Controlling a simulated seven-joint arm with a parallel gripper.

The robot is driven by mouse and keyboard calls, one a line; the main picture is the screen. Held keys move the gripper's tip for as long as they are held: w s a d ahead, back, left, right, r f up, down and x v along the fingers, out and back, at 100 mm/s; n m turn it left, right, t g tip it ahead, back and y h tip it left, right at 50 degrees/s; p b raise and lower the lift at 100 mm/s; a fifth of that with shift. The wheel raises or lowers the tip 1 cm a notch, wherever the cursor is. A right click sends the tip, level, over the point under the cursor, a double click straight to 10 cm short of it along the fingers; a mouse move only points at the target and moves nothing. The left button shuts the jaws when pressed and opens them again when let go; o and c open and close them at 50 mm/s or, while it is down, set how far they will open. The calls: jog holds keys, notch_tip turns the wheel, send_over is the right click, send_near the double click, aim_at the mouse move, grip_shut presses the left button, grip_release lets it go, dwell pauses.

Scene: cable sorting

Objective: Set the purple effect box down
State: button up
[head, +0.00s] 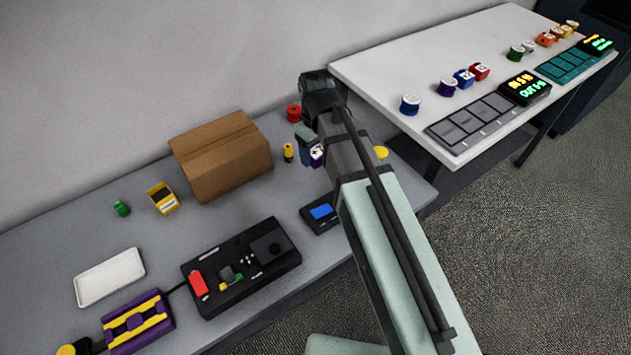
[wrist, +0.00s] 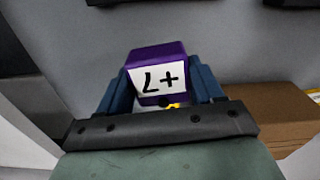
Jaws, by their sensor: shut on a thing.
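The purple effect box (wrist: 158,58) has a white label with black marks that look like an upside-down "+7". It sits between the two blue fingers of my gripper (wrist: 162,88) in the wrist view, and the gripper is shut on it. In the head view the box (head: 317,155) shows as a small purple and white patch at my gripper (head: 309,143), over the back right part of the grey table (head: 230,225). My arm hides part of it. I cannot tell whether its underside touches the table.
A cardboard box (head: 222,160) and a small yellow-black item (head: 288,152) stand left of my gripper. A red round item (head: 294,112) is behind it. A black device (head: 240,268) lies in front. The white table (head: 400,60) at right holds several coloured boxes and two panels.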

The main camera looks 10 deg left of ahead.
aim_at(315, 182)
jog(key=shift+w+a+m, duration=0.1)
jog(key=shift+w+m, duration=0.05)
jog(key=shift+m, duration=0.35)
jog(key=shift+f, duration=5)
jog(key=shift+f, duration=0.1)
jog(key=o, duration=1.1)
jog(key=shift+o, duration=0.2)
jog(key=shift+r, duration=6.15)
